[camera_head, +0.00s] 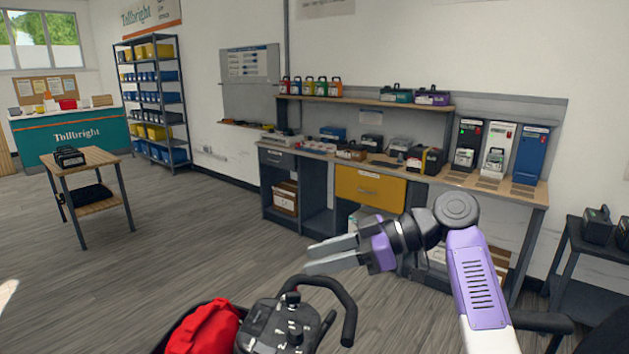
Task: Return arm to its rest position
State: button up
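My arm, purple and white with dark joints, rises from the bottom right of the head view and bends left at its elbow. My gripper (309,259) points left, with its two grey fingers apart and nothing visible between them. It is in the air, above and behind a black scooter control panel (278,325) with a looped handlebar. It appears clear of the handlebar in the picture. The lower part of my arm is cut off by the frame.
A red bag (205,330) lies left of the control panel. A workbench (465,182) with drawers and chargers runs along the wall behind my arm. A small wooden table (95,158) stands at left, a dark cart (590,243) at right. Open floor (190,240) lies between.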

jog(key=w+d+f+m+t+h, duration=0.4)
jog(key=w+d+f+m+t, duration=0.2)
jog(key=f+m+t, duration=0.35)
jog(key=s+d+f+m+t+h, duration=0.3)
jog(key=s+d+f+m+h, duration=0.15)
jog(key=s, duration=0.25)
jog(key=s+d+f+m+t+h, duration=0.3)
jog(key=s+d+f, duration=0.25)
jog(key=s, duration=0.25)
jog(key=s+d+r+g+h, duration=0.1)
jog(key=s+d+g+h, duration=0.1)
jog(key=s, duration=3.8)
jog(key=shift+d+r+p, duration=0.2)
jog(key=shift+d+p, duration=0.1)
jog(key=shift+d, duration=0.1)
